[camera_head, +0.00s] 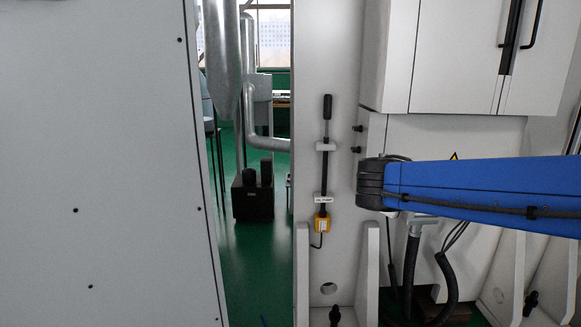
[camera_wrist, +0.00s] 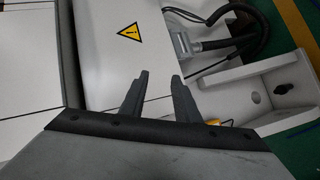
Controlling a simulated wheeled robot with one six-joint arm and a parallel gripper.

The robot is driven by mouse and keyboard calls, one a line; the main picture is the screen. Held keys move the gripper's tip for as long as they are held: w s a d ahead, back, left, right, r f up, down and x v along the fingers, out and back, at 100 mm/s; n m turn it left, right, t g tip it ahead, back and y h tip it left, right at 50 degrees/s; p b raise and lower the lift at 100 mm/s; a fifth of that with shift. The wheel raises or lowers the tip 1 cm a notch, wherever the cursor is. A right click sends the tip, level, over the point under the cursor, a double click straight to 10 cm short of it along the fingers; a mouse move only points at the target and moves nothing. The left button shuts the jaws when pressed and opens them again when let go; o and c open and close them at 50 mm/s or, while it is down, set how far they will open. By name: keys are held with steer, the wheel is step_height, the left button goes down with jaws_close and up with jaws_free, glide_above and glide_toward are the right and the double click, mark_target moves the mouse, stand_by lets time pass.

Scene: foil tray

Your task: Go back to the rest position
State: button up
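My gripper (camera_wrist: 160,76) shows in the wrist view as two dark fingers standing apart, with nothing between them. It is open and empty. Beyond the fingers is a white machine panel with a yellow warning triangle (camera_wrist: 130,33). In the head view, what looks like my blue arm link with a black joint reaches in from the right, across the front of the machine. The gripper itself cannot be made out in the head view. No foil tray shows in either view.
A large grey panel (camera_head: 95,160) fills the left of the head view. A white column (camera_head: 340,60) carries a black lever (camera_head: 327,108) and a yellow box (camera_head: 322,222). Dark hoses (camera_head: 447,285) hang below the machine cabinet (camera_head: 455,60). Green floor (camera_head: 252,270) shows through the gap.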

steer(key=s+d+f+m+g+y, duration=0.2)
steer(key=s+f, duration=0.4)
steer(key=s, duration=0.2)
steer(key=s+d+f+m+g+y, duration=0.1)
steer(key=s+d+f+m+g, duration=0.3)
steer(key=s, duration=0.5)
steer(key=s+a+f+m+y, duration=0.2)
steer(key=s+a+f+y, duration=0.3)
steer(key=s+a+f, duration=0.3)
steer(key=s, duration=0.2)
steer(key=shift+s+y, duration=0.3)
steer(key=shift+s, duration=0.05)
steer(key=shift+f, duration=0.1)
